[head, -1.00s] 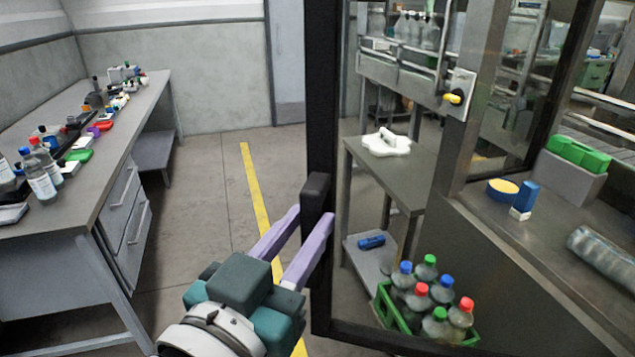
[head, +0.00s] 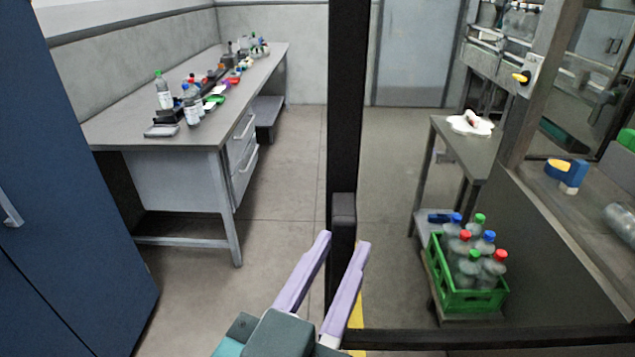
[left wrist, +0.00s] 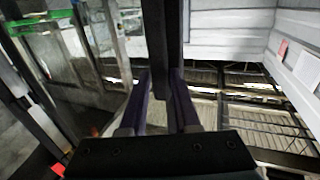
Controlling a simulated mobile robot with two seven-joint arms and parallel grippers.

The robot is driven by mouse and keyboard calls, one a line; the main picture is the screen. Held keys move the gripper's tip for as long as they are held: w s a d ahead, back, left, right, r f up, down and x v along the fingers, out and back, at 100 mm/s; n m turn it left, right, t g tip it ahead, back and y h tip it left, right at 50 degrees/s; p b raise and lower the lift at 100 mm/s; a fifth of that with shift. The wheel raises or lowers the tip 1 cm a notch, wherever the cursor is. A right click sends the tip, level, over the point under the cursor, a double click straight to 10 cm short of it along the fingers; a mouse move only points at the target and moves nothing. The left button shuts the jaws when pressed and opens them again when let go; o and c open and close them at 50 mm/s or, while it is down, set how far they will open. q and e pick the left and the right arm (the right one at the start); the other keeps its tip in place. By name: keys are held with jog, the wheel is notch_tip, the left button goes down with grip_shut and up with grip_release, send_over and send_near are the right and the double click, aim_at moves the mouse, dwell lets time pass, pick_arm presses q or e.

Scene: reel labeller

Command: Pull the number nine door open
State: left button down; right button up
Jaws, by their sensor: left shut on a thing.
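The glass door has a black frame (head: 348,110) and stands upright right of the middle in the head view. A dark block-shaped handle (head: 343,207) sits on its post. My left gripper (head: 343,247) is shut on this handle, with one lilac finger on each side. In the left wrist view the fingers (left wrist: 164,90) also clasp the dark post (left wrist: 160,45). I see no number on the door. The door stands at an angle, with the room showing through its glass. My right gripper is not in view.
A blue cabinet (head: 60,190) stands close at the left. A grey bench (head: 135,120) with bottles is behind it. A green crate (head: 470,300) of bottles and a small table (head: 480,150) show through the glass. The floor (head: 285,200) left of the door is clear.

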pick_arm(q)
jog(key=shift+s+d, duration=0.4)
jog(key=shift+s, duration=0.45)
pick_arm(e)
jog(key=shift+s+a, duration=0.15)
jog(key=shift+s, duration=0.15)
pick_arm(q)
jog(key=c, duration=1.1)
grip_release()
jog(key=shift+o, duration=0.8)
jog(key=shift+d, duration=0.15)
jog(key=shift+o, duration=1.3)
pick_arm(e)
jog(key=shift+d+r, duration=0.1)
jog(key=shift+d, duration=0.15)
